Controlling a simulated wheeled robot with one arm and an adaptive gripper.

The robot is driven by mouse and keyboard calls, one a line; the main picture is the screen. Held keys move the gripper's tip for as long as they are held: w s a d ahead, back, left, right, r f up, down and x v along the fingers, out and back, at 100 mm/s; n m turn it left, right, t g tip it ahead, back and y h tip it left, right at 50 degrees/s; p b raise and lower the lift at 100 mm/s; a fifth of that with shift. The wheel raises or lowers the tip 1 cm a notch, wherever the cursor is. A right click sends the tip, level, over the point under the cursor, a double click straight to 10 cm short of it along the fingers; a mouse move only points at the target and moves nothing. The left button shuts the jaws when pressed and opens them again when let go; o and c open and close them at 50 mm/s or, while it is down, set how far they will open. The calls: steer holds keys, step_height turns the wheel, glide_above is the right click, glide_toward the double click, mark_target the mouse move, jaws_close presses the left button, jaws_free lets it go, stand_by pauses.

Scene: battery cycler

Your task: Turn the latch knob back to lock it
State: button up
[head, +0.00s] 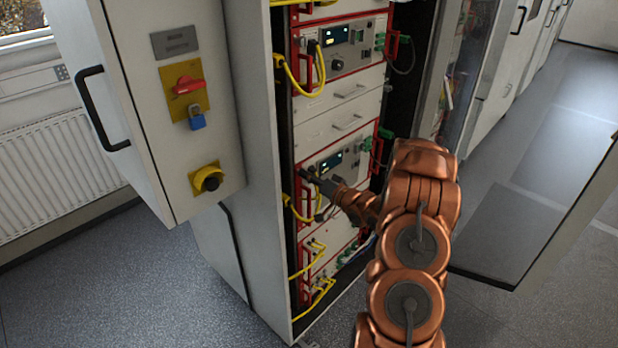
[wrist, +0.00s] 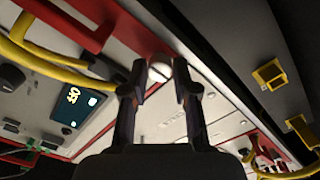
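The latch knob (wrist: 160,71) is a small, round, pale knob with a slot-like line across it, on the red-edged front of a cabinet module. In the wrist view it shows between the tips of my gripper (wrist: 160,78). One dark finger is on each side, with a narrow gap visible beside the knob. My gripper is open around or just in front of it; I cannot tell whether the fingertips touch it. In the head view my gripper (head: 314,178) reaches to the left edge of the middle module (head: 335,165) and hides the knob there.
Yellow cables (head: 303,210) loop along the rack's left edge, close to my gripper. A red handle (wrist: 75,22) stands out near the fingers. The open cabinet door (head: 150,100) with a red switch is at left. Another open door (head: 545,210) is at right.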

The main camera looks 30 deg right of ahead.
steer(key=o, duration=0.3)
steer(key=shift+f, duration=0.1)
steer(key=shift+o, duration=0.2)
steer(key=shift+s, duration=0.1)
steer(key=v, duration=1.2)
stand_by(0.4)
